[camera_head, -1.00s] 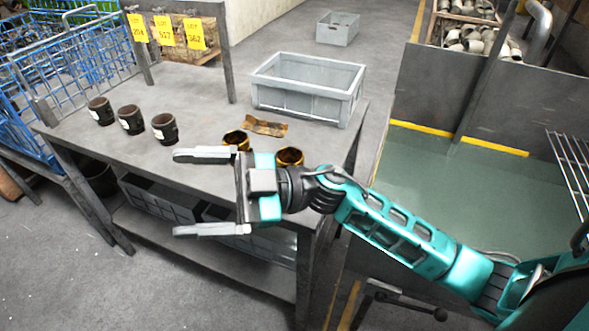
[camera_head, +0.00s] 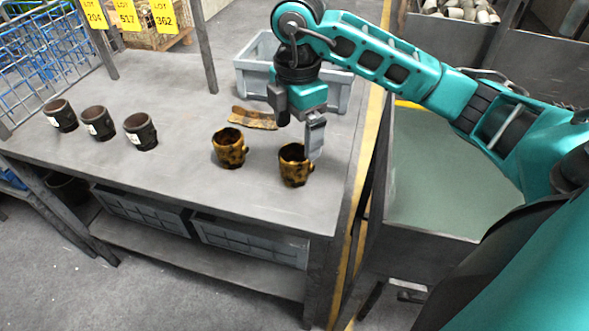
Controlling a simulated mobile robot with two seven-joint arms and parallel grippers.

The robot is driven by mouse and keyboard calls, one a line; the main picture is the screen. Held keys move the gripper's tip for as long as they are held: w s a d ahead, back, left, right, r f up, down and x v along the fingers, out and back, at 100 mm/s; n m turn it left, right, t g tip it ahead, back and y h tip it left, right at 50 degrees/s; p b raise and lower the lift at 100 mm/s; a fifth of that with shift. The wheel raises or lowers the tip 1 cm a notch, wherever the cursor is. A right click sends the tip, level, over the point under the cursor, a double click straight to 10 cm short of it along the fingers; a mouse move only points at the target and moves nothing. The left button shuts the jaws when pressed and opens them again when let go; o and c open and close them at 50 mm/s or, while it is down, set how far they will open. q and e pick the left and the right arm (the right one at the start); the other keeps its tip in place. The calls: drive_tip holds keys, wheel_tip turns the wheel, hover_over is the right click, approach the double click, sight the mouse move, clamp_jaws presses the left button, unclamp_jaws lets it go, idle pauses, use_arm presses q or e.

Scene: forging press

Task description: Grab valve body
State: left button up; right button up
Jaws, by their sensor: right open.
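Two brassy brown valve bodies stand upright on the grey table: one (camera_head: 229,150) nearer the middle and one (camera_head: 294,167) near the right edge. Three dark valve bodies with white labels stand in a row at the left: one (camera_head: 61,116), one (camera_head: 98,124) and one (camera_head: 140,132). My right gripper (camera_head: 299,138) points down just above and behind the rightmost brassy body. One finger shows to the right of that body's rim. The gripper is open and empty; whether it touches the body I cannot tell. My left gripper is out of view.
A brown stained cloth or strip (camera_head: 252,119) lies behind the brassy bodies. A grey crate (camera_head: 252,80) stands at the table's back right, partly hidden by my right arm. Table posts (camera_head: 204,47) rise at the back. The table's front middle (camera_head: 180,185) is clear.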

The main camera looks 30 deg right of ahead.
sight(295, 159)
drive_tip(key=f, duration=0.7)
drive_tip(key=shift+a+f+b, duration=0.25)
drive_tip(key=shift+f+b, duration=0.1)
drive_tip(key=shift+f, duration=0.05)
drive_tip(key=c, duration=1.3)
drive_tip(key=shift+c, duration=0.6)
drive_tip(key=shift+r, duration=0.2)
